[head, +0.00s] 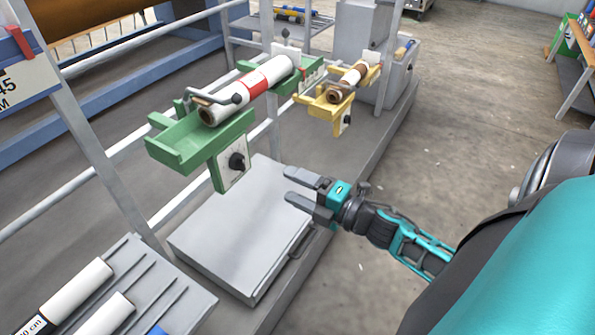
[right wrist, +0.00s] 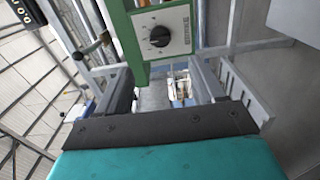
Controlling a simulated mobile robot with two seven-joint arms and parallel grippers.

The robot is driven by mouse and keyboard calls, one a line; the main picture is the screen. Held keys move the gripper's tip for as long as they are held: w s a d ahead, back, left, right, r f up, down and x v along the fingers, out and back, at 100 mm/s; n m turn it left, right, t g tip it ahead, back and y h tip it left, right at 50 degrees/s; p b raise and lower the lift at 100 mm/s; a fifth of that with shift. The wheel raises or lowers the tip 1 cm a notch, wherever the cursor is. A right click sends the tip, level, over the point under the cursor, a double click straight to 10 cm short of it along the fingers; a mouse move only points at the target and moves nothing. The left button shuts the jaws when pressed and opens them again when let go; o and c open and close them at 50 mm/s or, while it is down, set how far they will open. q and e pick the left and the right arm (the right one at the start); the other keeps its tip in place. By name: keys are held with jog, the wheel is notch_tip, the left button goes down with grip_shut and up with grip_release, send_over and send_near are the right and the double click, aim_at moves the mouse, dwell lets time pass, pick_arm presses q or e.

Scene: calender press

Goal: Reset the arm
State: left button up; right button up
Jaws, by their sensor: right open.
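My right arm (head: 420,250) comes in from the lower right, in teal and black. Its gripper (head: 308,194) is open and empty, with two grey fingers pointing left. It is over the right side of a grey box (head: 235,225), to the right of and below a green holder (head: 180,145). In the right wrist view the gripper's two fingers (right wrist: 208,88) stand apart with nothing seen between them. A dial on a white plate (right wrist: 160,34) under the green holder shows above them. My left gripper is not in view.
A white roll with a red band (head: 262,85) lies on the green holder. A yellow holder (head: 325,105) with a smaller roll stands behind it. A slatted rack (head: 165,300) with white rolls is at lower left. Open floor (head: 475,85) lies at the right.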

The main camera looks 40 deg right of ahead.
dwell(0.5)
pick_arm(q)
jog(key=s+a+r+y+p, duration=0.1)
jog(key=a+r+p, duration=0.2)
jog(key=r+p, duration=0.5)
jog(key=p, duration=0.4)
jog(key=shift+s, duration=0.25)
pick_arm(e)
jog(key=s+a+m+g+h, duration=0.3)
jog(key=s+a+m+g, duration=0.3)
jog(key=m, duration=1.3)
jog(key=s+a, duration=0.3)
jog(key=a, duration=0.3)
jog(key=shift+s+a+h, duration=0.25)
jog(key=shift+s+h, duration=0.05)
jog(key=shift+s, duration=0.05)
